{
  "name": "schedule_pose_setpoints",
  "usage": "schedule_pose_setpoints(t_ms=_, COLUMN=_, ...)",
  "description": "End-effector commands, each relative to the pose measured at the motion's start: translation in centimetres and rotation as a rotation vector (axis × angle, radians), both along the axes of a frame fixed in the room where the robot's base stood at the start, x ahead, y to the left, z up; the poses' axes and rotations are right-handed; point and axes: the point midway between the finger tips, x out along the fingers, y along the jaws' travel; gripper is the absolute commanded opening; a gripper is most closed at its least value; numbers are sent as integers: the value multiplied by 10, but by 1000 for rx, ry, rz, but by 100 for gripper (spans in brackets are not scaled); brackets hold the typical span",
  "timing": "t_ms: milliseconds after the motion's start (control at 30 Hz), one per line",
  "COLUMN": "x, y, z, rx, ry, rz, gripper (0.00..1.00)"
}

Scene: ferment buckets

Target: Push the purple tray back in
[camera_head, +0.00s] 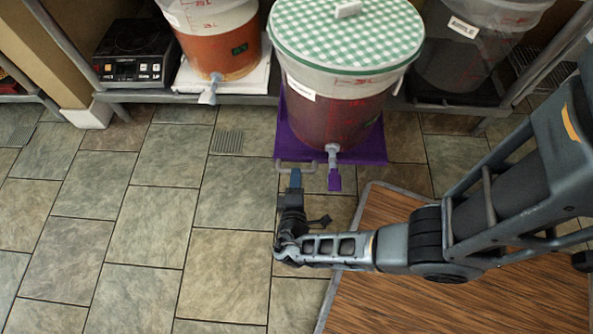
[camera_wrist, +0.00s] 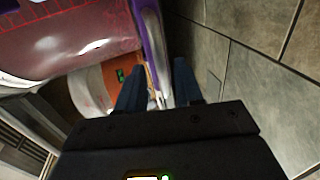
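The purple tray (camera_head: 262,143) sticks out from the shelf over the floor, with a large bucket (camera_head: 335,105) of dark red liquid on it. The bucket has a green checked lid and a spigot at its front. A grey handle (camera_head: 311,166) is on the tray's front edge. My gripper (camera_head: 295,172) is at the handle's left part, fingers pointing to the tray. In the wrist view the two fingers of my gripper (camera_wrist: 158,65) are apart, with the purple tray edge (camera_wrist: 154,40) just beyond them. I cannot tell whether they touch the handle.
An orange-filled bucket (camera_head: 222,45) on a white tray and a black scale (camera_head: 136,50) stand to the left on the shelf. A grey bucket (camera_head: 465,50) is to the right. A brown mat (camera_head: 440,300) lies under my arm. The tiled floor at left is clear.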

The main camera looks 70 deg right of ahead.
Motion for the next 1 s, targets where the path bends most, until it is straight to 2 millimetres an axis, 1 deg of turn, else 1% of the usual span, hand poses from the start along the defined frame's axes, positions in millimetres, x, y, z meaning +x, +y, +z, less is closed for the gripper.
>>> schedule_pose_setpoints(t_ms=33, x=2, y=-8, z=-4, rx=1, ry=0, rz=-4, gripper=36)
schedule_pose_setpoints(t_ms=100, x=5, y=-17, z=-6, rx=1, ry=1, rz=-3, gripper=36)
schedule_pose_setpoints(t_ms=233, x=10, y=-29, z=-8, rx=1, ry=1, rz=-2, gripper=36)
schedule_pose_setpoints(t_ms=400, x=12, y=-36, z=-9, rx=2, ry=2, rz=0, gripper=36)
schedule_pose_setpoints(t_ms=633, x=12, y=-36, z=-9, rx=2, ry=2, rz=0, gripper=35)
schedule_pose_setpoints(t_ms=1000, x=12, y=-36, z=-9, rx=2, ry=2, rz=0, gripper=0)
